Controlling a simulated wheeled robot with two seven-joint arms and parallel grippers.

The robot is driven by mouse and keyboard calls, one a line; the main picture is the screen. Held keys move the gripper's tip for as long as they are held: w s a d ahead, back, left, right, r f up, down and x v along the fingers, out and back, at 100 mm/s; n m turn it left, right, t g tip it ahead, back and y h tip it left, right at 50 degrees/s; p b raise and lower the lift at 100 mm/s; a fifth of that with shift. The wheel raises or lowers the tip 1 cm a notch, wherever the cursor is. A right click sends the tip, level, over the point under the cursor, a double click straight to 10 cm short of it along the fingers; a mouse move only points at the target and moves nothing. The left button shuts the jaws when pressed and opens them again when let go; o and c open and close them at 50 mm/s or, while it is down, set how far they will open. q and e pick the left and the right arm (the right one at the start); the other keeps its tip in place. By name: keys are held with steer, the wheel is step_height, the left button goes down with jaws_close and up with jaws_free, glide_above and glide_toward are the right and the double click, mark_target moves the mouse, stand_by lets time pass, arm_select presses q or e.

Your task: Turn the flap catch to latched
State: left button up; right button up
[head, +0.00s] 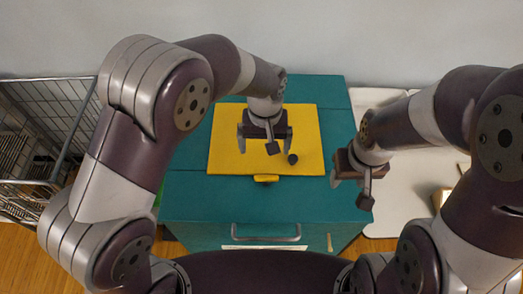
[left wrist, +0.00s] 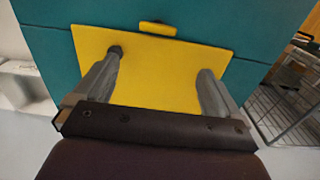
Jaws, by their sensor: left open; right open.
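A yellow flap (head: 226,150) lies shut on top of a teal box (head: 195,200); it also fills much of the left wrist view (left wrist: 155,85). A small yellow tab (head: 266,178) sits at its front edge and shows in the left wrist view (left wrist: 158,28). A dark round knob (head: 292,158) stands on the flap near its front right; which part is the catch is not clear. My left gripper (head: 265,138) is open and empty above the flap. In the left wrist view one finger overlaps the knob (left wrist: 115,51). My right gripper (head: 350,188) is open beside the box's right edge.
The teal box has a grey bar handle (head: 266,238) on its front. A wire cage (head: 50,115) stands at the left. A white surface (head: 385,210) lies at the right, with a pale open box (head: 440,200) partly hidden by my right arm.

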mark_target(267, 177)
arm_select(q)
steer(key=f+p, duration=0.1)
steer(key=f, duration=0.2)
steer(key=f+p, duration=0.1)
steer(key=f, duration=0.3)
steer(key=s+f, duration=0.1)
steer(key=f, duration=0.3)
steer(key=shift+s+d+f+p, duration=0.15)
steer(key=shift+d+p, duration=0.1)
steer(key=shift+p, duration=0.15)
steer(key=shift+f, duration=0.25)
steer(key=shift+s+d+f, duration=0.1)
steer(key=shift+s+d, duration=0.1)
steer(key=shift+s, duration=0.1)
steer(key=shift+w, duration=0.15)
steer(key=c, duration=1.1)
arm_select(e)
steer(key=r, duration=0.1)
steer(key=s+r, duration=0.1)
steer(key=d+r, duration=0.1)
steer(key=shift+s, duration=0.2)
